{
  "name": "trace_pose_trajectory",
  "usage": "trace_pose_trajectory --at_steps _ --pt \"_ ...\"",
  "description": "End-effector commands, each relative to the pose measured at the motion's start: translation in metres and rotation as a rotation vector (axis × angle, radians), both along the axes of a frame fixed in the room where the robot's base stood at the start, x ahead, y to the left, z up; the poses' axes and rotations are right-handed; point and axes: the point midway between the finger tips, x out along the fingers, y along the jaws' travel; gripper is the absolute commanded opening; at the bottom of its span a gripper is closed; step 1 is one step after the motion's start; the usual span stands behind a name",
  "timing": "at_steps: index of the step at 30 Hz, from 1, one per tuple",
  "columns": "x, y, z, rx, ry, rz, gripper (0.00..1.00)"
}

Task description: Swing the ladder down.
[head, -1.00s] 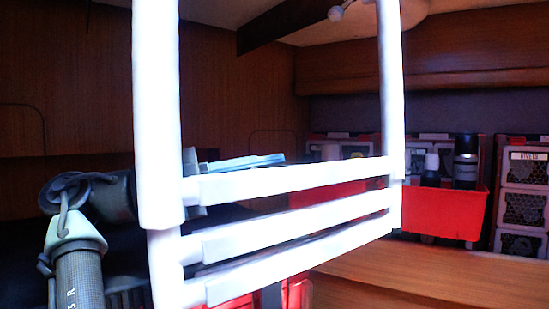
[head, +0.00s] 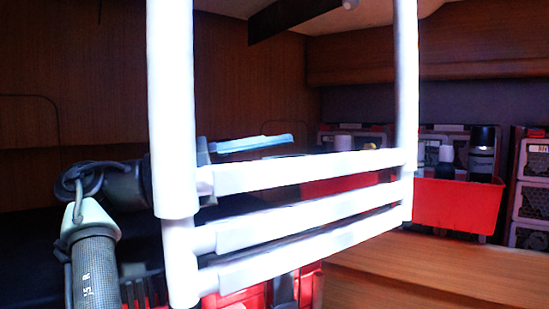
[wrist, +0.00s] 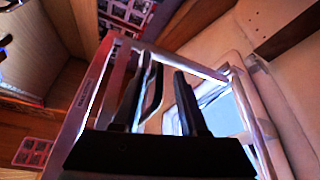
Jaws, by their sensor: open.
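The white ladder (head: 172,110) hangs upright in the head view, with its two long rails running out of the top of the picture. Its lower rungs (head: 290,172) lie close together, and the lower end of the left rail is a narrower section below a thick sleeve. In the wrist view the ladder's pale frame (wrist: 180,58) surrounds my gripper (wrist: 165,82). The two dark fingers are apart with nothing seen between them. Whether a finger touches the ladder is unclear. In the head view the ladder hides much of what is behind it.
A red bin (head: 457,205) with dark bottles stands at the right behind the ladder. Pale crates (head: 530,190) stand at the far right edge. A wooden surface (head: 400,270) is clear at the lower right. Wooden panels close off the left and back.

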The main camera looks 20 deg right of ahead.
Motion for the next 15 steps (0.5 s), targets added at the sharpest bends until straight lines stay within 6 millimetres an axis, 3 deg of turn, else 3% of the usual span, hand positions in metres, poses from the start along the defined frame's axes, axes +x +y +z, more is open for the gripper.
trace_pose_trajectory --at_steps 5,15 --pt "0.001 0.023 -0.001 -0.002 0.003 0.004 0.42" --pt "0.002 0.100 -0.008 -0.004 0.005 0.004 0.42"
